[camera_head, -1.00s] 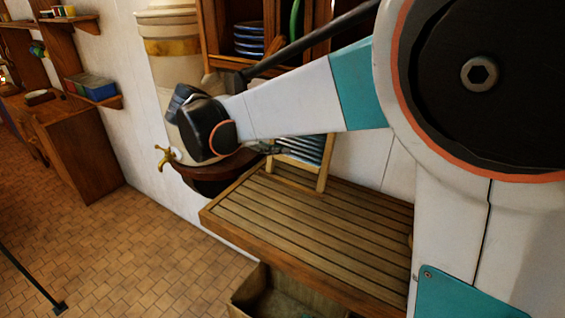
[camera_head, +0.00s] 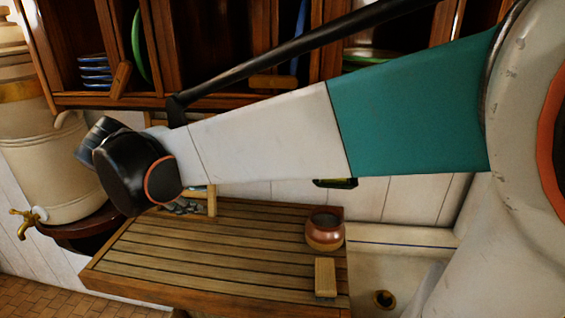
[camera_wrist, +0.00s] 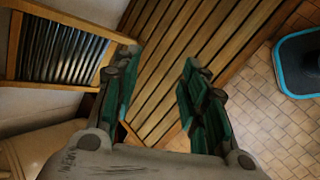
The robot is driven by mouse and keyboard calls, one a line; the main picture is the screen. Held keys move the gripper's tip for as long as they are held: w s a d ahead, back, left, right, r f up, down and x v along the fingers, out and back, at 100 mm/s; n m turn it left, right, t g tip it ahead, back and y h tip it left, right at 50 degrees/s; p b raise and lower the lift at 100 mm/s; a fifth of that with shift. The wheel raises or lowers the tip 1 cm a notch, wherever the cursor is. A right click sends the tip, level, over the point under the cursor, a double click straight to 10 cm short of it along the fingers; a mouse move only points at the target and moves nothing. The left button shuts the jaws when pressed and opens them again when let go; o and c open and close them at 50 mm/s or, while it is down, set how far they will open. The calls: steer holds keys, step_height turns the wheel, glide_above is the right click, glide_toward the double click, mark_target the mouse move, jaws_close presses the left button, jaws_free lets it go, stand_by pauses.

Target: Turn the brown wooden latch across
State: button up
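Two brown wooden pieces that look like latches show on the cabinet in the head view. One (camera_head: 121,80) stands tilted beside the blue plates, and the other (camera_head: 272,82) lies level on the lower edge further right. I cannot tell which is the task's latch. My gripper (camera_wrist: 158,85) is open and empty in the wrist view, its green-padded fingers apart above the slatted counter. In the head view my wrist hides most of it, below the cabinet. Neither wooden piece shows in the wrist view.
The slatted counter (camera_head: 235,240) carries a copper pot (camera_head: 325,231) and a small wooden block (camera_head: 325,277). A washboard (camera_wrist: 60,52) is close left of my gripper. A cream urn with a brass tap (camera_head: 24,222) stands left. A sink (camera_head: 375,265) is right.

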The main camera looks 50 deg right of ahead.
steer(key=shift+s+d+n, duration=0.15)
steer(key=shift+s+n, duration=0.15)
steer(key=shift+s, duration=0.2)
steer(key=shift+s+d+n, duration=0.15)
steer(key=shift+s+n, duration=0.15)
steer(key=shift+s, duration=0.2)
